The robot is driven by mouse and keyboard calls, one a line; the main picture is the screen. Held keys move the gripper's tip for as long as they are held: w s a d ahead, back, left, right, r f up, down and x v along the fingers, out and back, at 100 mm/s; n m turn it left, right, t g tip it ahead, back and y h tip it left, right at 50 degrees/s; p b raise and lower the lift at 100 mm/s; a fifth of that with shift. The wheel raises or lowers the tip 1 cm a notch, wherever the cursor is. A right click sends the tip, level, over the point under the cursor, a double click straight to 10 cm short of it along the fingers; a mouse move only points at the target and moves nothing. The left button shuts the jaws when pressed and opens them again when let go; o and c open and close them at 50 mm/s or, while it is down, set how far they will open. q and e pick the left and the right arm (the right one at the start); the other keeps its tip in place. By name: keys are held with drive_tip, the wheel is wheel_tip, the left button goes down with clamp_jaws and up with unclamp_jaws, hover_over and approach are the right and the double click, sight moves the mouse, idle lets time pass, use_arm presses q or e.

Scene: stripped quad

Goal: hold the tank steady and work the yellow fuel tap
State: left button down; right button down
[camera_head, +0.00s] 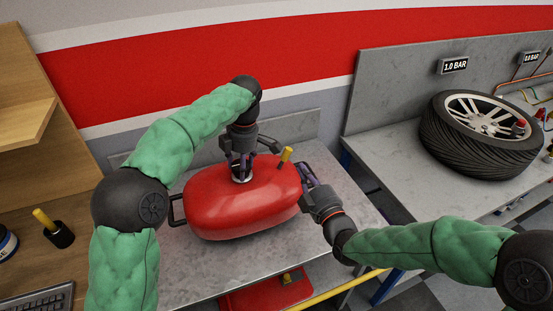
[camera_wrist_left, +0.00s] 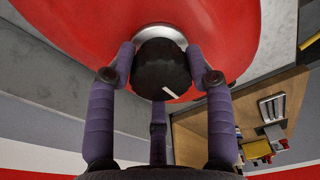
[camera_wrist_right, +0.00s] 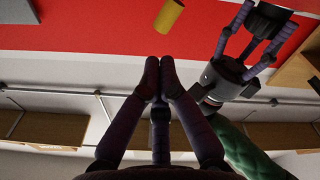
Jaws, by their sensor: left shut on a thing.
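The red tank (camera_head: 240,205) lies on a grey metal bench, with a dark handle at each end. My left gripper (camera_head: 241,172) comes down on its top. In the left wrist view its fingers (camera_wrist_left: 165,80) are shut around a black cap (camera_wrist_left: 160,70) with a white mark, on a silver collar. The yellow tap (camera_head: 286,154) stands up, slightly tilted, at the tank's back right. My right gripper (camera_head: 306,178) is at the tank's right end, by the handle, in front of the tap. In the right wrist view its fingertips (camera_wrist_right: 160,66) meet, empty, apart from the yellow tap (camera_wrist_right: 169,16).
A tyre (camera_head: 480,135) lies on the right bench (camera_head: 400,150) before a grey panel. A yellow-handled tool in a black holder (camera_head: 57,231) and a keyboard (camera_head: 40,300) are at the left. A red container (camera_head: 265,295) is below the bench front. Bare bench lies before the tank.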

use_arm(q)
drive_tip(key=shift+f, duration=0.1)
use_arm(e)
drive_tip(key=w+d+r+n+g+y, duration=0.15)
drive_tip(key=w+d+n+y, duration=0.25)
drive_tip(key=w+n+y, duration=0.45)
drive_tip(key=s+d+f+n+g+y, duration=0.3)
drive_tip(key=d+f+n+g+y, duration=0.2)
drive_tip(key=d+f+n+g, duration=0.3)
drive_tip(key=shift+s+f+n+g, duration=0.25)
drive_tip(key=shift+n+g, duration=0.6)
drive_tip(key=shift+g, duration=0.3)
use_arm(q)
drive_tip(key=shift+s+f, duration=0.1)
use_arm(e)
approach(284, 158)
drive_tip(key=shift+y, duration=0.25)
drive_tip(key=w+a+r, duration=0.3)
drive_tip(key=a, duration=0.1)
drive_tip(key=shift+a+r, duration=0.1)
drive_tip(key=shift+a, duration=0.05)
